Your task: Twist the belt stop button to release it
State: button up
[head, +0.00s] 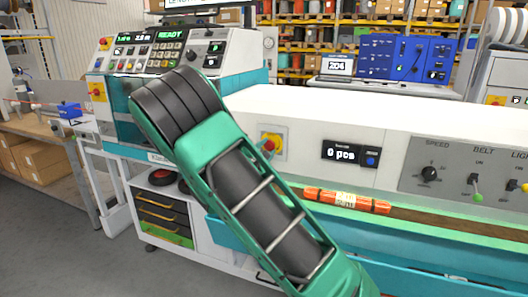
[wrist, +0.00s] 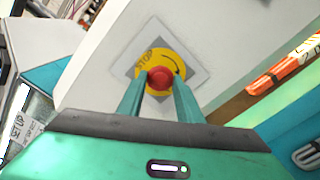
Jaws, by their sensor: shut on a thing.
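The belt stop button (wrist: 160,77) is a red knob on a round yellow plate marked STOP, set in a pale square on the white machine face. In the wrist view my gripper (wrist: 160,84) has one finger on each side of the red knob and is shut on it. In the head view the red button (head: 269,145) and its yellow plate show just beyond my green arm, which hides most of the gripper.
An orange-wrapped bundle (head: 346,201) lies on the brown belt (head: 440,221) to the right of the button. A counter display (head: 345,153) reads 0 pcs. Speed (head: 428,174) and belt (head: 476,190) controls are farther right. A control console (head: 160,55) stands behind my arm.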

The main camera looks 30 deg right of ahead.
jog(key=m, duration=0.4)
jog(key=shift+s+d+f+m, duration=0.1)
jog(key=shift+m, duration=0.2)
dwell(0.3)
jog(key=o, duration=1.1)
jog(key=v, duration=1)
jog(key=shift+s+a, duration=0.15)
jog(key=shift+a, duration=0.15)
